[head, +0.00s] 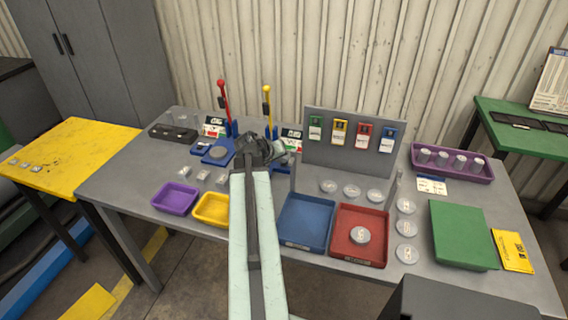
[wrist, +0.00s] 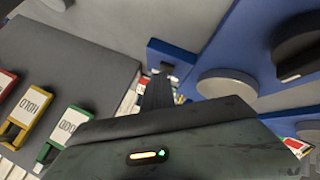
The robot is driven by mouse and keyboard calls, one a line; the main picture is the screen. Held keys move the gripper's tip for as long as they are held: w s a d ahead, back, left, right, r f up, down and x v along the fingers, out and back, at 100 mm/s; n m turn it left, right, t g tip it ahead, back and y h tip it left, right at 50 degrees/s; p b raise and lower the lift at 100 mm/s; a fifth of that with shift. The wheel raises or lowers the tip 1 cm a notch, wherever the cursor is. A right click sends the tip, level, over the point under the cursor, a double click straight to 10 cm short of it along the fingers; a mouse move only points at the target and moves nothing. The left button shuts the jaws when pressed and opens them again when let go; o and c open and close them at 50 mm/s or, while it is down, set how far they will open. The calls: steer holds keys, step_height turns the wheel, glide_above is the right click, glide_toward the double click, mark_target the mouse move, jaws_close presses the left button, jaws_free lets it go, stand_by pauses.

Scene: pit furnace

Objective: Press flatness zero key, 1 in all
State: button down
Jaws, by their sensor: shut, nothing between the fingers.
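My gripper (head: 266,152) is over the right-hand blue gauge stand with the yellow-topped post (head: 267,92), hiding much of it. In the wrist view its dark fingers (wrist: 158,92) are shut and empty. Their tips lie at a small blue box (wrist: 176,60) with a pale-marked dark face; I cannot tell if they touch it. A grey disc (wrist: 227,84) sits on the blue stand (wrist: 222,40) beside it. The left blue stand (head: 217,153) has a red-topped post (head: 222,88). I cannot read which key is the flatness zero key.
A grey board (head: 340,158) with green, yellow, red and blue tags stands right of my gripper. Purple (head: 176,199), yellow (head: 212,208), blue (head: 305,222) and red (head: 343,249) trays lie in front. Several small blocks and discs are on the grey table.

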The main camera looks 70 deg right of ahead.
mark_target(282, 165)
steer(key=shift+r+p, duration=0.75)
step_height(282, 165, up, 5)
steer(key=p, duration=0.5)
steer(key=shift+r, duration=0.15)
stand_by(0.4)
